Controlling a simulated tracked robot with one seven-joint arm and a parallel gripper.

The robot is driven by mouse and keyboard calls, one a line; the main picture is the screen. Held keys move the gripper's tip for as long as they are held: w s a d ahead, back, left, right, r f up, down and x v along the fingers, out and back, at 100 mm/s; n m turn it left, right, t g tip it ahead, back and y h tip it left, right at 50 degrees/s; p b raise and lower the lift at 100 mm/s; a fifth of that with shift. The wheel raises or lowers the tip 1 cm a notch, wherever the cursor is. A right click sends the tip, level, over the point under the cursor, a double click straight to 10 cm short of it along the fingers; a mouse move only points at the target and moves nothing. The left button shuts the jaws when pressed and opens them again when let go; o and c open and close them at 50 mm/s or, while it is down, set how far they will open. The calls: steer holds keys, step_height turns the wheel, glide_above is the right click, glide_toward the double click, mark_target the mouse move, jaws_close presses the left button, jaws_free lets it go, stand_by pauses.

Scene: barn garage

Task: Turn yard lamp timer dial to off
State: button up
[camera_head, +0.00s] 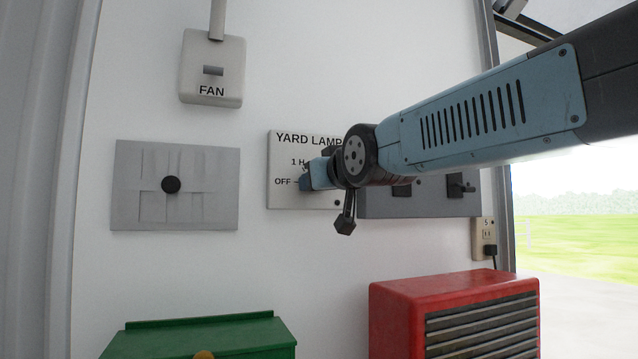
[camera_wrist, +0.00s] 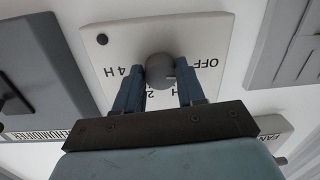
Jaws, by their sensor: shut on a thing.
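The yard lamp timer is a white plate (camera_head: 283,150) on the wall, with "YARD LAMP", "1 H" and "OFF" readable in the head view. In the wrist view the plate (camera_wrist: 112,62) is turned about, with "OFF" to the right of the dial and "4 H" to its left. The round dark grey dial (camera_wrist: 160,68) sits between the two blue fingers of my gripper (camera_wrist: 161,82), which is shut on it. A small pale mark shows on the dial's right lower side; its exact setting is unclear. In the head view my gripper (camera_head: 314,178) hides the dial.
A fan switch box (camera_head: 212,72) hangs upper left, a grey panel with a black knob (camera_head: 215,205) at left. A grey switch box (camera_head: 430,208) adjoins the plate at right. A red louvred unit (camera_head: 400,308) and green box (camera_head: 240,335) stand below.

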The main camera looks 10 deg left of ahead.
steer(key=shift+w+d+f+n, duration=0.1)
steer(key=shift+w+f+n, duration=0.1)
steer(key=shift+n, duration=0.4)
steer(key=o, duration=0.8)
steer(key=shift+o, duration=1.2)
steer(key=shift+s+r, duration=0.1)
steer(key=shift+s, duration=0.1)
steer(key=f+v, duration=0.1)
steer(key=v, duration=1.2)
steer(key=shift+s+d+r, duration=0.15)
steer(key=shift+s+r, duration=0.1)
steer(key=shift+r, duration=0.2)
